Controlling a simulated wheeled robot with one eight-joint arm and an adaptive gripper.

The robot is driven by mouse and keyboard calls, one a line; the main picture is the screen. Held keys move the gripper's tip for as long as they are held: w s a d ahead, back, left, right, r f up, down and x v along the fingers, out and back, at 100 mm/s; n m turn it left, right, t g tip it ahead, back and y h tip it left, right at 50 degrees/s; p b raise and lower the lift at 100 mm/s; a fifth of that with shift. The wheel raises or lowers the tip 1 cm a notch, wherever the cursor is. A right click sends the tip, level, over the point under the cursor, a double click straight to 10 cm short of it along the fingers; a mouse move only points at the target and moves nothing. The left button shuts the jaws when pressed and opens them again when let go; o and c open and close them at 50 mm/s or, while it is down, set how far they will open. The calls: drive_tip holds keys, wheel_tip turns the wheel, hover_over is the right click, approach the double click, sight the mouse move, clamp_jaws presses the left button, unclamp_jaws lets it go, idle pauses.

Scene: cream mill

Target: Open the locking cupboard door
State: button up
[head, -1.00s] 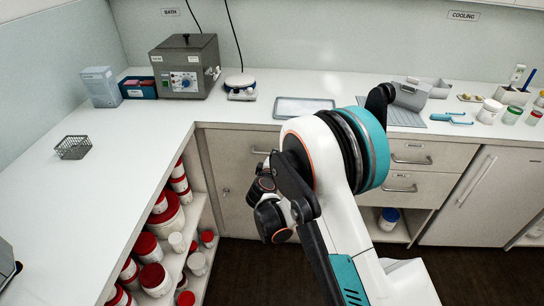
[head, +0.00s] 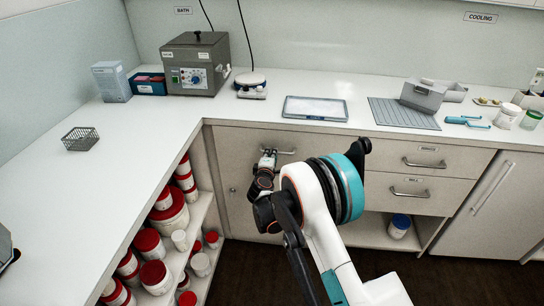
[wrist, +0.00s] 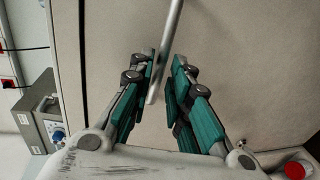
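The cupboard door (head: 235,160) is a beige panel under the counter, left of the drawers, and it looks shut. Its grey bar handle (head: 287,152) runs level near the top, and a small round lock (head: 233,190) sits lower on its left side. My gripper (head: 268,156) is at the left end of the handle. In the wrist view, my gripper (wrist: 163,70) is open, with its teal-padded fingers apart. The handle (wrist: 168,38) passes between the fingertips there, with a gap visible on the right side. My arm hides the door's lower right part.
Open shelves with red-lidded tubs (head: 153,272) stand left of the door. Drawers with bar handles (head: 410,193) are to the right. The counter above holds a grey bath unit (head: 195,65) and a tray (head: 315,108). Dark floor is free in front.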

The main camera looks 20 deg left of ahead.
drive_tip(key=shift+b+x, duration=0.35)
drive_tip(key=shift+x, duration=1.15)
clamp_jaws()
